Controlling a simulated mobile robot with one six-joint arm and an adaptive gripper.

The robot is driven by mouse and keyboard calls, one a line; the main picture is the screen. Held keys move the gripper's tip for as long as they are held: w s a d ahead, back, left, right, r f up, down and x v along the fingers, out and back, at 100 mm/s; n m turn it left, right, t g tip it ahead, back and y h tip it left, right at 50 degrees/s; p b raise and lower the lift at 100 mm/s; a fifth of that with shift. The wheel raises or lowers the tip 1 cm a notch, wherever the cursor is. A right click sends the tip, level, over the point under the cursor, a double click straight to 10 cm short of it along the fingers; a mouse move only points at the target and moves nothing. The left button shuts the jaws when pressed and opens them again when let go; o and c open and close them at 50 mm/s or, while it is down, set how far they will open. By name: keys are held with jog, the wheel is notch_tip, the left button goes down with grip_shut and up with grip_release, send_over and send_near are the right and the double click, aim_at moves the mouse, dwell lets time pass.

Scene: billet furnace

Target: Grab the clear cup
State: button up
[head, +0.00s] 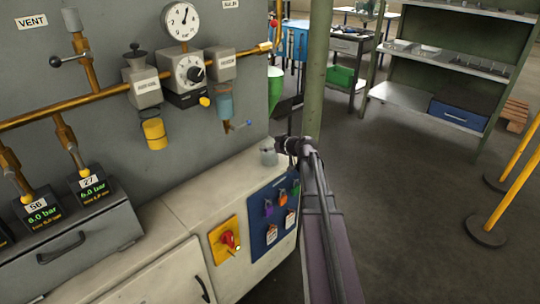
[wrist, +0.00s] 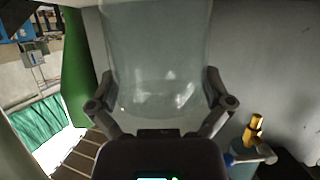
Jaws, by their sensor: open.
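The clear cup (head: 268,154) stands on the right end of the pale cabinet top in the head view. It looks large in the wrist view (wrist: 157,60), where its upper end is cut off by the frame. My gripper (head: 282,148) is at the cup's right side in the head view. In the wrist view my gripper (wrist: 160,98) is open, with one finger on each side of the cup. I cannot tell whether the fingers touch it.
A grey panel with brass pipes and a gauge (head: 181,21) rises behind the cabinet (head: 165,225). A green post (head: 316,75) stands close to my arm. A blue bowl-like fitting (head: 224,104) hangs above the cabinet.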

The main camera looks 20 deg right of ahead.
jog(key=c, duration=0.8)
jog(key=shift+r, duration=0.1)
jog(key=s+a+r+p, duration=0.1)
jog(key=s+r+p, duration=0.1)
jog(key=s, duration=0.6)
jog(key=s+a+r+p, duration=0.2)
jog(key=s+p, duration=0.1)
jog(key=s, duration=0.4)
jog(key=shift+s+r, duration=0.35)
jog(key=shift+r, duration=0.05)
